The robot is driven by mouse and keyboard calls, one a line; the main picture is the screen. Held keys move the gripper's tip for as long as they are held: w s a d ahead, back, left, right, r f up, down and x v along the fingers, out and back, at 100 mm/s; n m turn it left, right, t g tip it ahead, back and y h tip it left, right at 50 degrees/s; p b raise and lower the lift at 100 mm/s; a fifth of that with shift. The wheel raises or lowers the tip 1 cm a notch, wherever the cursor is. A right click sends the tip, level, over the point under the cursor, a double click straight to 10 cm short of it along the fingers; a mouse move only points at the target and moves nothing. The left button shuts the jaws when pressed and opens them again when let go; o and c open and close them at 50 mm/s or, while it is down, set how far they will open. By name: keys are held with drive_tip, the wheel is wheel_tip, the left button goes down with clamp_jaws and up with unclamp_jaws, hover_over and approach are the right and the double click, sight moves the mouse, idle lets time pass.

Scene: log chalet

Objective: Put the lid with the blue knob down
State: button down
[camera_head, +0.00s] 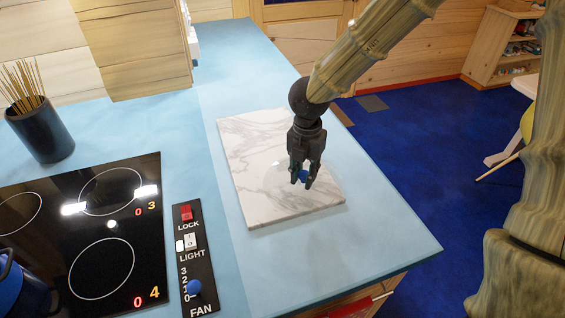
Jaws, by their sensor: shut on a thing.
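My gripper (304,181) points down over the white marble board (246,150) on the blue counter. It is shut on the blue knob (301,176) of the lid. The lid (282,183) looks like clear glass, and its outline is faint against the marble. I cannot tell whether the lid touches the board or hangs just above it. The gripper's fingers partly hide the knob.
A black cooktop (80,230) lies at the left, with a blue pot (18,285) at its lower-left edge. A switch panel (193,262) lies beside it. A dark cup of sticks (41,130) stands behind. The blue counter (225,75) is clear behind the board.

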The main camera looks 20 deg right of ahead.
sight(282, 163)
drive_tip(key=w+a, duration=0.1)
drive_tip(key=w, duration=0.1)
drive_tip(key=w+a+p, duration=0.1)
drive_tip(key=w, duration=0.2)
drive_tip(key=w+a+p, duration=0.1)
drive_tip(key=w, duration=0.2)
drive_tip(key=shift+w+a+f, duration=0.1)
drive_tip(key=shift+w+f, duration=0.1)
drive_tip(key=shift+f, duration=0.15)
drive_tip(key=shift+f+p, duration=1)
drive_tip(key=shift+f, duration=0.75)
drive_tip(key=shift+f, duration=0.1)
drive_tip(key=c, duration=1.2)
unclamp_jaws()
wheel_tip(282, 163, up, 12)
drive_tip(key=b, duration=0.2)
